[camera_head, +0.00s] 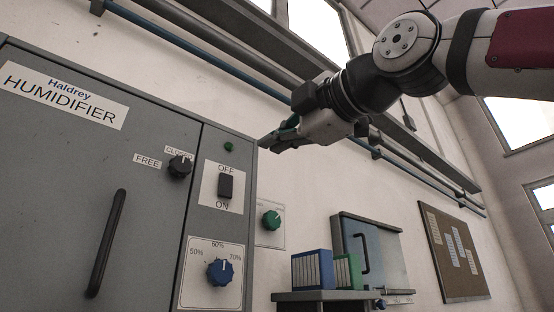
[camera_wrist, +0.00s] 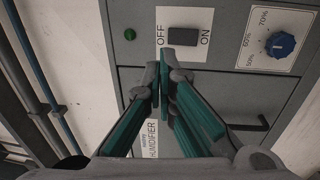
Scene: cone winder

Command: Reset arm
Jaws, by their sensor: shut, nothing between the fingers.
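My gripper (camera_head: 270,141) is raised in front of the grey humidifier cabinet's upper right corner in the head view. The arm reaches in from the upper right. In the wrist view my gripper (camera_wrist: 161,68) shows its green-padded fingers shut, with nothing held.
The cabinet carries a black rocker switch (camera_head: 225,187), a blue humidity knob (camera_head: 221,272), a FREE/CLOSED knob (camera_head: 180,166) and a long handle (camera_head: 106,243). Pipes (camera_head: 215,53) run along the wall behind my arm. Blue binders (camera_head: 311,270) stand on a shelf at the lower right.

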